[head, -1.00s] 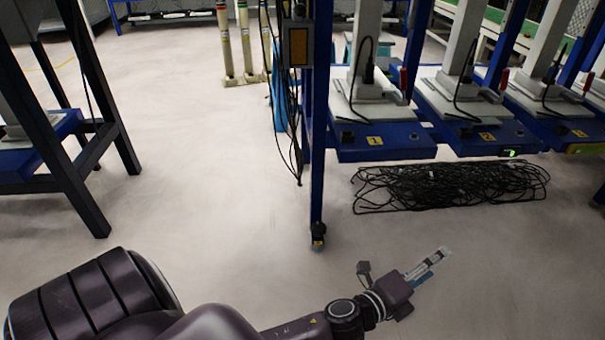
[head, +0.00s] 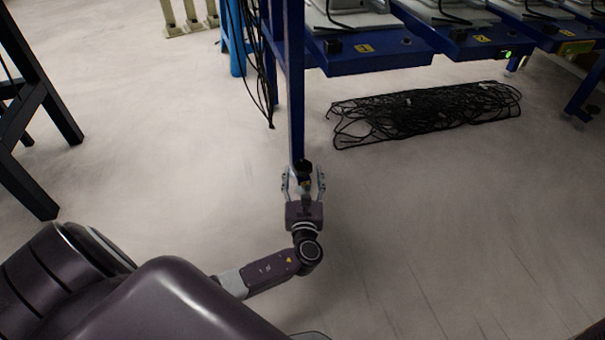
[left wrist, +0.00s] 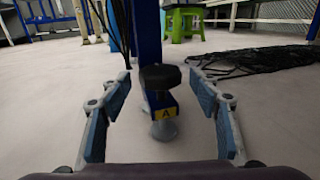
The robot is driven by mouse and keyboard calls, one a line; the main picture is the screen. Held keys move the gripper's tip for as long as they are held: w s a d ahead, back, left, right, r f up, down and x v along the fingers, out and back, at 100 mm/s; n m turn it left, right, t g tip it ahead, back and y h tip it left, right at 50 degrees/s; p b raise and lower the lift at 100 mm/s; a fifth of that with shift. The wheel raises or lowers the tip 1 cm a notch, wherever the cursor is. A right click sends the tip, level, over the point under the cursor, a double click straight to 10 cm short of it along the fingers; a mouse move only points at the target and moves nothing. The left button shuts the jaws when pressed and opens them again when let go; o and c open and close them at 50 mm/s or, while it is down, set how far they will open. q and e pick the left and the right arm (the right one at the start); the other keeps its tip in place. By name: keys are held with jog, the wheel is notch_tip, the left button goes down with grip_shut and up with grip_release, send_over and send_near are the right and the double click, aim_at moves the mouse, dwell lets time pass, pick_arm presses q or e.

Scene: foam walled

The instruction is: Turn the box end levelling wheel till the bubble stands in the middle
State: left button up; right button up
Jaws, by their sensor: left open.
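The black levelling wheel (head: 304,165) sits at the foot of a blue upright leg (head: 295,90). In the left wrist view the wheel (left wrist: 160,77) is dark and knobbed, above a yellow label marked A (left wrist: 165,113) and a grey foot (left wrist: 164,131). My left gripper (head: 303,180) is open, with one finger on each side of the wheel's line. In the left wrist view the blue finger pads (left wrist: 160,92) stand apart with visible gaps to the wheel. A small green glowing spot (head: 507,54) shows on the bench front; I cannot read a bubble in it. My right gripper is not in view.
A tangle of black cables (head: 425,112) lies on the floor right of the leg. Loose cables (head: 262,75) hang just left of it. Blue machine bases (head: 370,50) overhang behind. A dark frame (head: 35,110) stands at left. The floor around the gripper is clear.

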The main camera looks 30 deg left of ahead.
pick_arm(q)
jog(key=shift+b+x, duration=0.4)
jog(key=shift+x, duration=0.8)
jog(key=c, duration=1.2)
